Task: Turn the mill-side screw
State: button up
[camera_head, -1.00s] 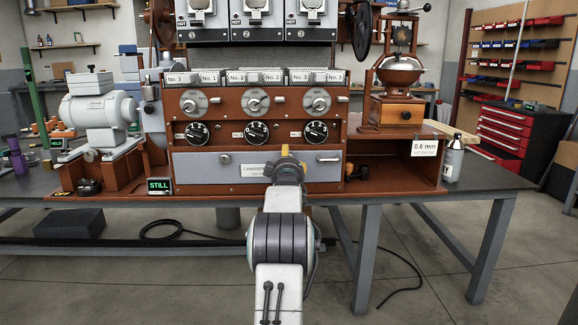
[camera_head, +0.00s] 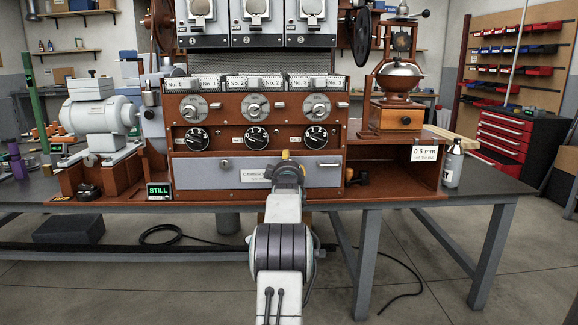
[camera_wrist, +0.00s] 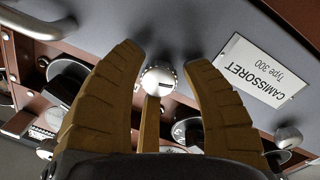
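The grey front panel (camera_head: 200,168) of the brown roaster carries a "CAMISSORET Type 300" plate (camera_wrist: 262,70). A round silver screw head (camera_wrist: 158,78) with a dark slot sits on this panel, on the mill side of the plate. The wrist view is turned roughly upside down. My gripper (camera_wrist: 160,60) is open, its yellow-brown fingers apart on either side of the screw head. A middle finger (camera_wrist: 151,125) points at it; contact cannot be told. In the head view my gripper (camera_head: 289,158) hides this screw. Another screw (camera_head: 225,163) shows on the panel's left.
Dials (camera_head: 257,138) and knobs sit above the panel. A bar handle (camera_head: 328,164) is at its right. The mill (camera_head: 400,85) stands on the right, a grey motor (camera_head: 98,115) on the left. A "STILL" display (camera_head: 159,190) stands at the bench's front edge.

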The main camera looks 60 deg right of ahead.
grip_shut()
jog(key=shift+r+m+p, duration=0.15)
jog(key=shift+m+p, duration=0.3)
jog(key=shift+m, duration=0.25)
jog(key=shift+m+p, duration=0.35)
jog(key=shift+m, duration=1.25)
jog(key=shift+o, duration=1.5)
grip_release()
jog(key=shift+w, duration=0.1)
jog(key=shift+a, duration=0.15)
jog(key=v, duration=1.1)
jog(key=shift+s+a, duration=0.2)
jog(key=shift+a, duration=0.1)
jog(key=shift+r, duration=0.1)
